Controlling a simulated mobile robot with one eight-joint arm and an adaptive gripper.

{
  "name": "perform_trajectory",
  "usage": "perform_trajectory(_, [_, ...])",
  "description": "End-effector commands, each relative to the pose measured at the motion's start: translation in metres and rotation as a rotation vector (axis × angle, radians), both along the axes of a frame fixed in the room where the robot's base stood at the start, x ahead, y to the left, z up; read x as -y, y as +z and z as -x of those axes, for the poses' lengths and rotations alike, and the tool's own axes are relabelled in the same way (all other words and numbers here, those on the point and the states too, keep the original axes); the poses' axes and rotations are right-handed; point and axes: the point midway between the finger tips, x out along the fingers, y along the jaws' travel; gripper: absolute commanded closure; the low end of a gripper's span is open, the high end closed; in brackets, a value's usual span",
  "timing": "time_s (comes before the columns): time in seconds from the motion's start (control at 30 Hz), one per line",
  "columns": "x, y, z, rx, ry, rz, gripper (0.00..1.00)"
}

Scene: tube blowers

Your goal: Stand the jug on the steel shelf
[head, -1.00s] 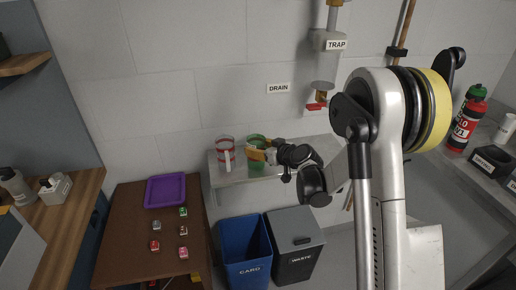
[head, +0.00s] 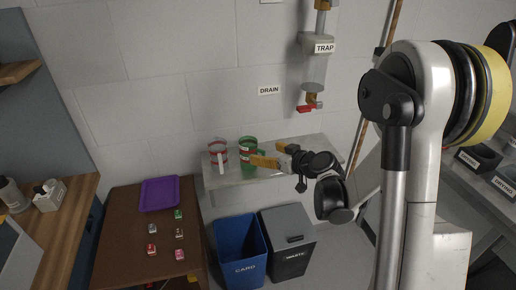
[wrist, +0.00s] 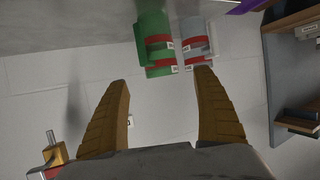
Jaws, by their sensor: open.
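Two jugs stand upright side by side on the steel shelf (head: 235,182) against the wall. One is green with red bands (head: 247,145); the other is pale and clear with red bands and a white handle (head: 217,152). I cannot tell which one the task names. My gripper (head: 265,154) is open, just right of the green jug in the head view, with one yellow finger overlapping its lower edge. In the wrist view the green jug (wrist: 153,30) and the pale jug (wrist: 194,38) lie beyond the fingertips, with nothing between the fingers.
A blue card bin (head: 238,245) and a grey waste bin (head: 289,240) stand below the shelf. A brown table (head: 130,235) at left holds a purple tray (head: 159,193) and several small items. A drain pipe with a red valve (head: 308,107) hangs above the shelf.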

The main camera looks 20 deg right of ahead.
Motion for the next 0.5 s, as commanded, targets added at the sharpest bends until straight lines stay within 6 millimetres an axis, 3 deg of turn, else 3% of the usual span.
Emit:
perform_trajectory(0.17, [0.003,0.008,0.015,-0.008,0.000,-0.001,0.21])
perform_trajectory(0.27, [-0.005,0.019,0.025,-0.044,0.003,-0.001,0.21])
perform_trajectory(0.37, [-0.020,0.037,0.046,-0.118,-0.003,0.000,0.21])
perform_trajectory(0.5, [-0.039,0.062,0.094,-0.252,-0.039,0.009,0.21])
